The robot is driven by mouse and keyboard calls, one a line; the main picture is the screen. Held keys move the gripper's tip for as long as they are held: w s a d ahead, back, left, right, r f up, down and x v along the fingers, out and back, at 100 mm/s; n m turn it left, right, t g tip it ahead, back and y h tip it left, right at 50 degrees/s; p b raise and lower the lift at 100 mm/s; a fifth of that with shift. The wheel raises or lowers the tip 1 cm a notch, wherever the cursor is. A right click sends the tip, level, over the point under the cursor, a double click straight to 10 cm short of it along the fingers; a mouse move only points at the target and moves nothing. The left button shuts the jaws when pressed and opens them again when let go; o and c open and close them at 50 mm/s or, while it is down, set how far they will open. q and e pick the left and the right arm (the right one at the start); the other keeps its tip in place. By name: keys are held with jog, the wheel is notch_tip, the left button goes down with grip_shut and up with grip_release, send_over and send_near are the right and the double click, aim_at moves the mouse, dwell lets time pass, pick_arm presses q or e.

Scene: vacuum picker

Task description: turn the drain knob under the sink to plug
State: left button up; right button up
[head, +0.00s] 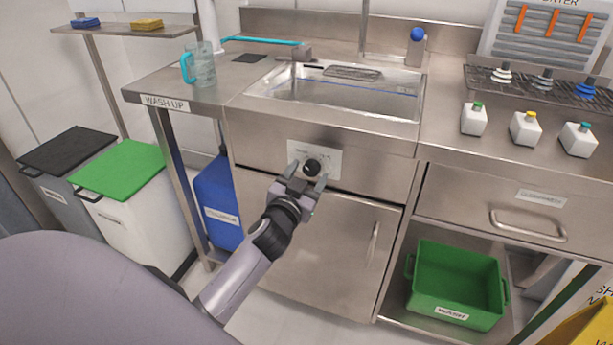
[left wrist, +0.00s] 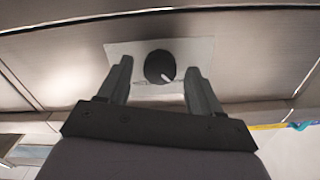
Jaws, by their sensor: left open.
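The drain knob (head: 312,166) is a small round black knob on a pale label plate (head: 331,158) on the steel front below the sink (head: 340,92). In the left wrist view the knob (left wrist: 159,66) shows a white pointer mark at its lower right. My left gripper (head: 306,180) is open, with its fingers pointing at the knob. In the left wrist view the fingertips (left wrist: 158,68) stand on either side of the knob with gaps showing; I cannot tell whether they reach its depth. My right gripper is not in view.
A cupboard door (head: 330,250) with a vertical handle is below the knob. A blue container (head: 217,200) stands at left, a green crate (head: 455,280) on the lower shelf at right. Bottles (head: 525,128) and a glass jug (head: 199,65) stand on the counter.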

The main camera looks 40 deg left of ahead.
pick_arm(q)
jog(key=c, duration=1.1)
jog(key=shift+o, duration=0.2)
jog(key=shift+m, duration=1.1)
jog(key=m+p, duration=0.1)
jog(key=m, duration=0.9)
jog(key=shift+p, duration=0.3)
jog(key=shift+m, duration=1.8)
